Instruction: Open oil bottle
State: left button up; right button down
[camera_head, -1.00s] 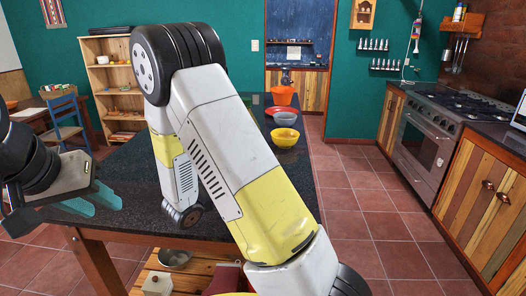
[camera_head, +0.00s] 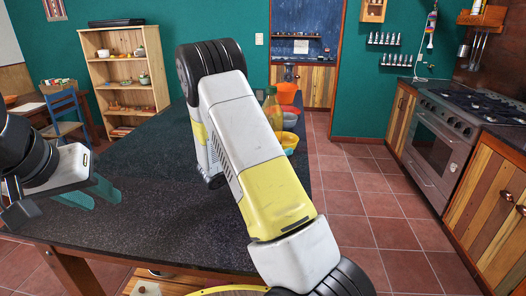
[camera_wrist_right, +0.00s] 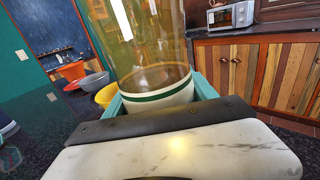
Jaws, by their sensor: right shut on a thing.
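The oil bottle (camera_head: 273,108) is clear with yellowish oil and a green top. In the head view it shows upright behind my right arm, its lower part hidden. In the right wrist view the bottle (camera_wrist_right: 150,55) fills the upper middle, with a white base and a green band. My right gripper (camera_wrist_right: 158,97) is shut on the bottle's lower part, with a teal finger on each side. The bottle's top is outside the wrist view. My left gripper (camera_head: 92,194) is at the left over the dark table, its teal fingers apart and empty, away from the bottle.
The dark table (camera_head: 150,215) has wide free room in the middle. Orange (camera_head: 287,92), grey (camera_head: 290,119) and yellow (camera_head: 289,140) bowls stand by the bottle at its far right. A wooden shelf (camera_head: 128,75) is behind; a stove (camera_head: 445,135) stands right.

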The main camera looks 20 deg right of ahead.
jog(key=shift+w+d+f, duration=0.65)
jog(key=shift+w+f, duration=0.3)
jog(key=shift+f, duration=0.05)
jog(key=shift+w+d+f, duration=0.6)
jog(key=shift+w+f, duration=0.35)
jog(key=shift+f, duration=0.1)
jog(key=shift+c, duration=1.4)
grip_release()
